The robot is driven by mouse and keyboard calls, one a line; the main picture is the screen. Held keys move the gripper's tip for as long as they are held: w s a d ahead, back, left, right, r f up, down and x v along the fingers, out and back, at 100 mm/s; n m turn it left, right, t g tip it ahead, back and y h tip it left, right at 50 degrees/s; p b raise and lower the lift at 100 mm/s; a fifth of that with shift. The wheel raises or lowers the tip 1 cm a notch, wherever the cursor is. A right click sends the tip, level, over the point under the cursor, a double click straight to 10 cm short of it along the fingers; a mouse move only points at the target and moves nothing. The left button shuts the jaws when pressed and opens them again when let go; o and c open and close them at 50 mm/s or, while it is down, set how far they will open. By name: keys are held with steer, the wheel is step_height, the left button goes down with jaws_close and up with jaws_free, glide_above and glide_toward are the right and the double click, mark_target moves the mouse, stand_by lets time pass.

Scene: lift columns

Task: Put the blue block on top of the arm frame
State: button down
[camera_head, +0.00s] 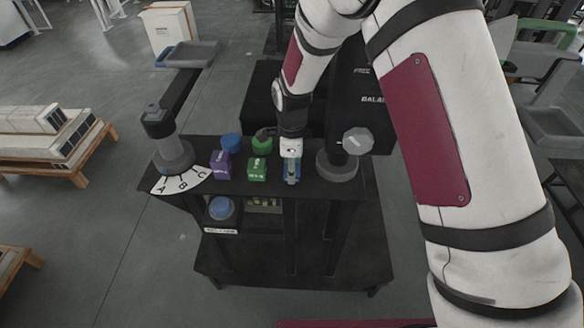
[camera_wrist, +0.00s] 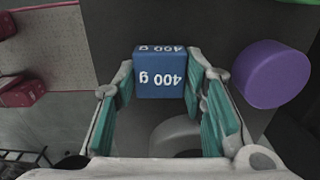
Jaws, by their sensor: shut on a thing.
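The blue block (camera_wrist: 160,82), marked 400 g, is between the two teal-padded fingers in the wrist view. My gripper (camera_head: 291,168) is shut on it and points down over the black table. In the head view the block shows as a small blue patch (camera_head: 291,180) below the fingers; whether it touches the tabletop is unclear. A grey column (camera_head: 172,150) at the table's left carries a dark arm (camera_head: 178,92) reaching back to a grey tray-like frame (camera_head: 190,53), which looks empty. I take this as the arm frame.
A purple block (camera_head: 220,165) and a green block (camera_head: 257,170) stand left of my gripper on the table (camera_head: 310,200). Blue (camera_head: 231,141) and green (camera_head: 262,146) round pieces are behind them. A second column (camera_head: 338,166) stands close on the right.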

steer(key=c, duration=1)
jaws_free()
steer(key=shift+f, duration=0.1)
step_height(320, 180, up, 12)
steer(key=shift+b, duration=0.45)
